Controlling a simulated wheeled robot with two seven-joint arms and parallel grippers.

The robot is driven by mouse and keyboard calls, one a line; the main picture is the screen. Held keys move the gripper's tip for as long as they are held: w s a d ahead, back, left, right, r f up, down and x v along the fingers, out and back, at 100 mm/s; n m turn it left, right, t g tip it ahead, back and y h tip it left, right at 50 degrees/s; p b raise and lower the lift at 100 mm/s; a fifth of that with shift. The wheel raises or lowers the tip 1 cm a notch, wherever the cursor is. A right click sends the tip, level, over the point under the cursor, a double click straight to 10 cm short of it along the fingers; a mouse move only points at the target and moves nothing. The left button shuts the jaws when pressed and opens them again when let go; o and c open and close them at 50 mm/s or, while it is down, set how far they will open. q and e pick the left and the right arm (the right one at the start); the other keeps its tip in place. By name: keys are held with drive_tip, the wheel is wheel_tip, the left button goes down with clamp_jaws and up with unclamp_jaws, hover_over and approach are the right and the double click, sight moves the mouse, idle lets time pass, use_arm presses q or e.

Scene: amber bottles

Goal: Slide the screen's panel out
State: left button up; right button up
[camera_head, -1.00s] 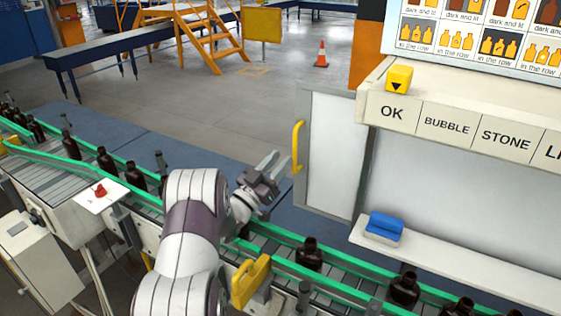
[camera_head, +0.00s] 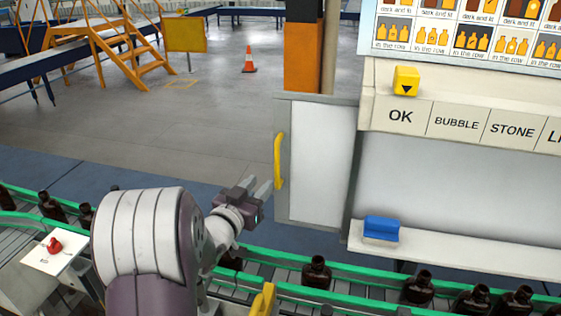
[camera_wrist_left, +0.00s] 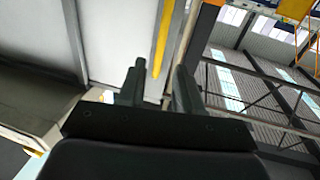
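The screen's panel (camera_head: 320,165) is a pale upright sheet in a grey frame, at the left end of the sign-topped station. A yellow bar handle (camera_head: 279,160) stands on its left edge. My left gripper (camera_head: 261,184) is open and empty, just left of the handle's lower end, pointing toward it. In the left wrist view, the handle (camera_wrist_left: 163,42) shows in the gap between the open fingers (camera_wrist_left: 159,66), and the panel (camera_wrist_left: 106,38) is to its left. Contact with the handle cannot be told. My right gripper is out of view.
A conveyor with green rails (camera_head: 290,257) and dark bottles (camera_head: 317,270) runs below. A blue block (camera_head: 381,228) sits on the white ledge (camera_head: 455,256). A yellow block (camera_head: 406,80) stands above the OK label. Open floor lies left of the handle.

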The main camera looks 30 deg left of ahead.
sight(276, 166)
use_arm(q)
drive_tip(key=w+p, duration=0.1)
drive_tip(key=w, duration=0.5)
drive_tip(key=w+p, duration=0.1)
drive_tip(key=w, duration=0.3)
drive_tip(key=shift+a+p, duration=0.35)
drive_tip(key=shift+a, duration=0.05)
drive_tip(key=shift+w+d+r, duration=0.1)
drive_tip(key=shift+w+d, duration=0.05)
drive_tip(key=shift+d, duration=0.1)
drive_tip(key=shift+a, duration=0.15)
drive_tip(key=shift+a, duration=0.1)
clamp_jaws()
